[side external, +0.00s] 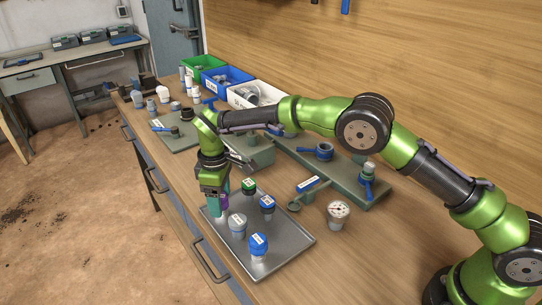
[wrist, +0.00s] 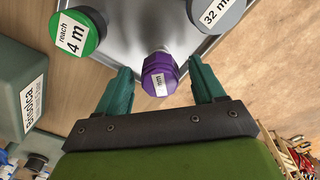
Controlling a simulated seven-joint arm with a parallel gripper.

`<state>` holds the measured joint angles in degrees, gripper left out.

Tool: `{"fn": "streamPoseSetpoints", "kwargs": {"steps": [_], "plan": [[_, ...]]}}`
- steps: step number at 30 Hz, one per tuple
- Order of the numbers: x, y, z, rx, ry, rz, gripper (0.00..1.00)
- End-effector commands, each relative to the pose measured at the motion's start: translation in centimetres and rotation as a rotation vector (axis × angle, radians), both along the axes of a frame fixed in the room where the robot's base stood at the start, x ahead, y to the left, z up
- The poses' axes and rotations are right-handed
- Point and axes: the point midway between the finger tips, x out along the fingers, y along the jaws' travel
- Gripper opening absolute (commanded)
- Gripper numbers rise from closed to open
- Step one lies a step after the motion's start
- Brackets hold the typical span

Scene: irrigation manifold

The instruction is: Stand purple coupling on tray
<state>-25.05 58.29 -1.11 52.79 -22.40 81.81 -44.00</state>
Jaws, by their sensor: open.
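The purple coupling (wrist: 158,82) shows in the wrist view between the two teal fingers of my gripper (wrist: 160,66), with a gap on each side. Its labelled end faces the camera. In the side view the coupling (side external: 224,201) is mostly hidden by my gripper (side external: 217,203), which is low over the left edge of the metal tray (side external: 285,245). The tray also shows in the wrist view (wrist: 128,22). The coupling appears to be at the tray's far left part; its base contact is hidden. My gripper is open.
On the tray stand a green-capped fitting (side external: 249,187), blue-capped fittings (side external: 267,203) (side external: 258,243) and a grey-capped fitting (side external: 237,222). A gauge (side external: 338,211) stands right of the tray. A green block (side external: 252,152) and a long green board (side external: 340,180) lie behind. The tray's right front is clear.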

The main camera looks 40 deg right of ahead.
Motion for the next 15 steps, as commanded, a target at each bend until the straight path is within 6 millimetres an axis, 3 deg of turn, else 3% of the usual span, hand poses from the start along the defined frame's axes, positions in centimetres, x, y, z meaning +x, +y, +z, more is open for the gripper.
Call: {"fn": "streamPoseSetpoints", "kwargs": {"steps": [15], "plan": [[0.1, 0.1, 10.0, 0.000, -0.004, 0.001, 0.68]]}}
